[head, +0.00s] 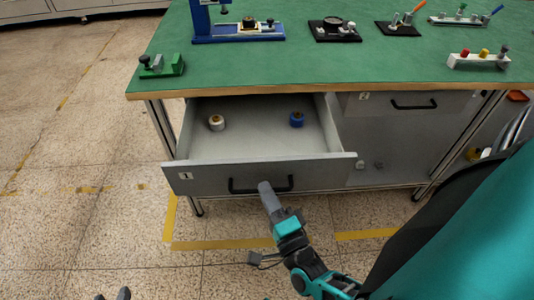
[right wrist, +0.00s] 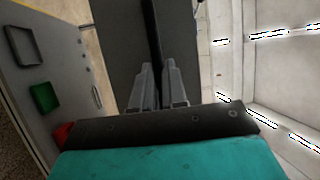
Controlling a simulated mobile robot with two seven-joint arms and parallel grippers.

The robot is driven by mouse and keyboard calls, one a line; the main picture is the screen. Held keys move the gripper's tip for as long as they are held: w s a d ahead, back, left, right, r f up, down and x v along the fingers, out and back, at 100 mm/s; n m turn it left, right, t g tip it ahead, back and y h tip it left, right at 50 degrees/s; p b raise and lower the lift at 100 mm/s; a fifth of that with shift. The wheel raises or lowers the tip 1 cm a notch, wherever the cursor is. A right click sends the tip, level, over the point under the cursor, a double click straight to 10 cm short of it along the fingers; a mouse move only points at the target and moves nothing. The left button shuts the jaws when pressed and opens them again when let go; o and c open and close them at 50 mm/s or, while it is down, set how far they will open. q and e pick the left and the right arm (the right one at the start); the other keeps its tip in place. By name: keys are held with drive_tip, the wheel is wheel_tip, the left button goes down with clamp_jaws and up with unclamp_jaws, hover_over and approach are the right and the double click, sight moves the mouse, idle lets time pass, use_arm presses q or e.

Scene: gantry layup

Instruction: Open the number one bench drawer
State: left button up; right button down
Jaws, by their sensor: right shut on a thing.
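The number one bench drawer (head: 245,178) stands pulled out from under the left side of the green bench, with a small "1" label on its grey front. Its inside shows, holding a white roll (head: 216,122) and a blue roll (head: 297,119). My right gripper (head: 265,187) is shut on the dark bar handle (head: 282,184) of this drawer. In the right wrist view the two fingers (right wrist: 157,68) close around the dark handle bar (right wrist: 152,35). Two dark tips of my left gripper (head: 112,295) show apart at the bottom edge, away from the bench.
The number two drawer (head: 375,103) is shut at the right. The green bench top (head: 300,65) carries several small fixtures, including a blue one (head: 238,32) and a green one (head: 162,67). Yellow tape (head: 222,244) marks the floor before the bench. Floor at the left is clear.

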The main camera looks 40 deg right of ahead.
drive_tip(key=c, duration=1.2)
unclamp_jaws()
drive_tip(key=shift+c, duration=0.2)
drive_tip(key=shift+o, duration=0.4)
drive_tip(key=v, duration=0.7)
drive_tip(key=shift+s, duration=0.3)
